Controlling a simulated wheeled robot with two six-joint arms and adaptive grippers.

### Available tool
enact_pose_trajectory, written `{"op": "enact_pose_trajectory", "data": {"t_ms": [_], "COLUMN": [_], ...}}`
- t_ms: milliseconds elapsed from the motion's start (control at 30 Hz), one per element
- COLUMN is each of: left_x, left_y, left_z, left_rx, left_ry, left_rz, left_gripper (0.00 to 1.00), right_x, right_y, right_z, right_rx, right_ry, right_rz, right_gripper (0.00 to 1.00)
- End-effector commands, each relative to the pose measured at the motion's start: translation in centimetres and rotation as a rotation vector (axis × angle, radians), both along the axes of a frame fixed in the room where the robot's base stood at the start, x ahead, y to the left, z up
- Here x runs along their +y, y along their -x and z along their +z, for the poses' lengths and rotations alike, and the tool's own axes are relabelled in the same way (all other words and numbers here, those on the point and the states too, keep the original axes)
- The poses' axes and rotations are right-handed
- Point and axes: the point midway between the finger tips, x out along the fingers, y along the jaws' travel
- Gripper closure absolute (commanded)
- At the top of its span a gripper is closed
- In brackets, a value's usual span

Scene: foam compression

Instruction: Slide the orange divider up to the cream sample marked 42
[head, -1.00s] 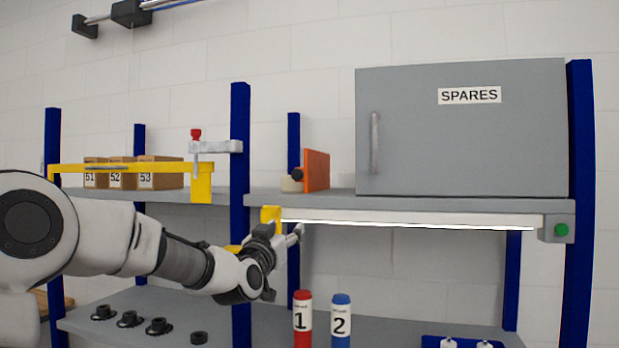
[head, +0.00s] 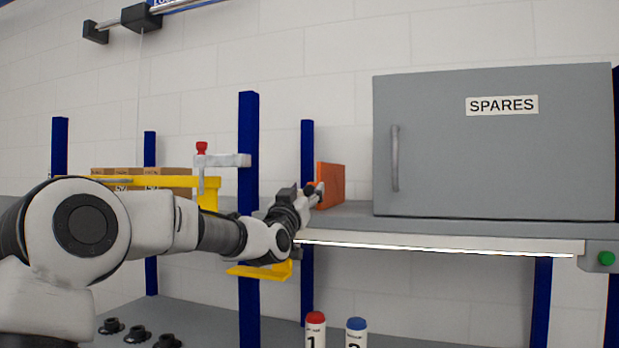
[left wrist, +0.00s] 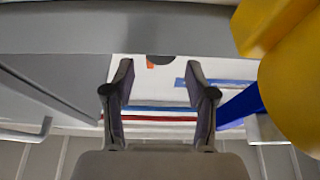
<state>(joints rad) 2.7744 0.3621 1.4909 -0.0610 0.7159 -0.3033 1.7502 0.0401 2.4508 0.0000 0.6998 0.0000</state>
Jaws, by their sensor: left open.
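The orange divider (head: 331,185) stands upright on the grey shelf, left of the grey cabinet. My left gripper (head: 314,196) is at the front edge of that shelf and overlaps the divider's lower left part in the head view. In the left wrist view the two fingers of my left gripper (left wrist: 160,98) are spread with nothing between them. A small orange patch of the divider (left wrist: 150,64) shows just beyond the fingertips, beside a dark round part. No number 42 is readable and I cannot make out the cream sample. My right gripper is not in view.
The grey SPARES cabinet (head: 490,145) stands right of the divider. A blue post (head: 248,150) and yellow bracket (head: 262,271) are close to my left wrist. A grey clamp with a red knob (head: 202,149) and several brown boxes (head: 115,172) are at the left.

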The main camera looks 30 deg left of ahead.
Motion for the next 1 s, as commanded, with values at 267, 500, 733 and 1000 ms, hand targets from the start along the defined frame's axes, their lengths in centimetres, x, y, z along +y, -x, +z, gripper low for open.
{"op": "enact_pose_trajectory", "data": {"t_ms": [267, 500, 733, 1000], "left_x": [0.6, 0.6, 0.6, 1.5], "left_y": [-2.3, -2.2, -2.2, -2.0], "left_z": [0.8, 0.8, 0.8, 0.9], "left_rx": [0.003, 0.002, 0.0, 0.0], "left_ry": [0.002, 0.001, 0.0, 0.0], "left_rz": [0.001, 0.0, 0.001, 0.001], "left_gripper": [0.44, 0.76, 1.0, 1.0], "right_x": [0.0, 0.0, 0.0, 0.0], "right_y": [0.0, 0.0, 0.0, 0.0], "right_z": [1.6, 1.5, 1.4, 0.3], "right_rx": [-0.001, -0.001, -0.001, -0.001], "right_ry": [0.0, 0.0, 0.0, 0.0], "right_rz": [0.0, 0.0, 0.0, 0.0], "right_gripper": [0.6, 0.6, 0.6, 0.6]}}
